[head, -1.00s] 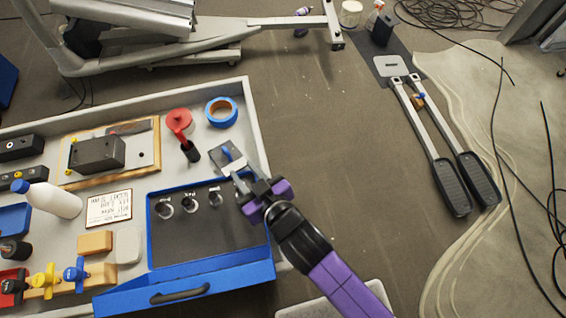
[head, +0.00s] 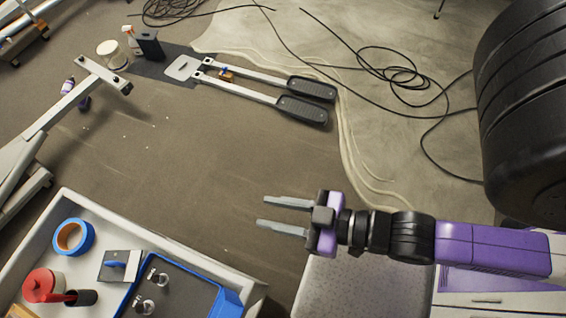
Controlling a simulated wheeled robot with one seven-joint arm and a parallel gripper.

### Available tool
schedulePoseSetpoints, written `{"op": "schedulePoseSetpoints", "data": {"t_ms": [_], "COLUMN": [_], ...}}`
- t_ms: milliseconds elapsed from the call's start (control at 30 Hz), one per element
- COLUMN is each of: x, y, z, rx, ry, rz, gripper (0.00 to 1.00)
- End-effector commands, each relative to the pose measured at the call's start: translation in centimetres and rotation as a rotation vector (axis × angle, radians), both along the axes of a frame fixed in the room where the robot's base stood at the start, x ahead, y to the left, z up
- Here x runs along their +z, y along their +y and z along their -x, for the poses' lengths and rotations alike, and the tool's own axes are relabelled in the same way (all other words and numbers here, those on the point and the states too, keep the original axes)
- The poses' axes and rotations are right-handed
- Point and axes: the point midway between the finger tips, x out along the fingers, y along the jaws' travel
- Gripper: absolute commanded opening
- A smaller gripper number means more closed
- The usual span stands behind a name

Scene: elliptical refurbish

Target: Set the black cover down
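My gripper (head: 272,215) is at the centre right of the head view, its two grey fingers parallel and apart with nothing between them. It points left, above the floor and right of the workbench tray. A black upright box-shaped piece (head: 149,46) stands on a dark mat at the upper left, beside a spray bottle; I cannot tell whether it is the black cover. No other piece that is clearly the black cover shows.
Two long-handled pedals (head: 305,98) lie on the floor. A large black tyre-like shape (head: 530,110) is at right. Open floor lies between.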

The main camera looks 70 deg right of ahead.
Motion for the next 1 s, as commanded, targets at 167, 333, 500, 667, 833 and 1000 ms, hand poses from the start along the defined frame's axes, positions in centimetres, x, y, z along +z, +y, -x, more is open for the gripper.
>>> {"op": "schedulePoseSetpoints", "data": {"t_ms": [167, 333, 500, 667, 833, 1000], "x": [3.5, 4.8, 4.9, 4.5, 2.8, 3.1], "y": [-1.8, -2.3, -2.3, -2.3, -2.3, -2.3], "z": [3.2, 4.1, 4.1, 4.1, 4.1, 4.1], "rx": [-0.059, -0.078, -0.078, -0.078, -0.078, -0.078], "ry": [-0.014, -0.024, -0.025, -0.025, -0.025, -0.025], "rz": [0.011, 0.017, 0.017, 0.017, 0.015, 0.015], "gripper": [0.32, 0.32, 0.32, 0.32, 0.32, 0.32]}}
